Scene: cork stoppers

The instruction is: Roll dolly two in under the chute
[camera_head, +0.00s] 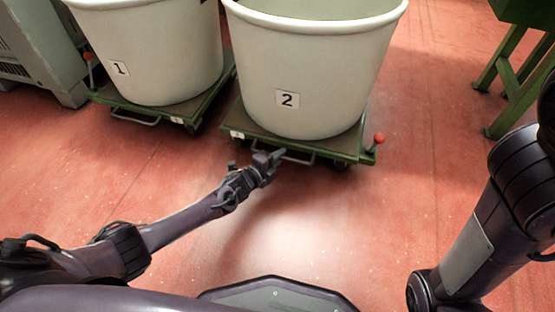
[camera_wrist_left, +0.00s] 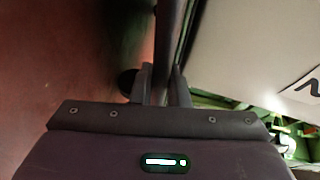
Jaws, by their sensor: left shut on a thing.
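Dolly two (camera_head: 348,154) is a low green platform on wheels, carrying a large pale tub (camera_head: 310,80) labelled 2. A bar handle (camera_head: 300,160) runs along its near edge, and a red-knobbed lever (camera_head: 378,139) stands at its right corner. My left gripper (camera_head: 277,156) is at that near edge, shut on the handle. In the left wrist view the fingers (camera_wrist_left: 163,85) close around the dark bar (camera_wrist_left: 172,35). My right arm shows at the right, but its gripper is out of view. I cannot identify the chute for sure.
Dolly one (camera_head: 105,97), with a tub (camera_head: 150,55) labelled 1, stands close on the left. A grey-green cabinet (camera_head: 40,55) is at the far left. A green frame with legs (camera_head: 520,75) stands at the upper right. The red floor in front is clear.

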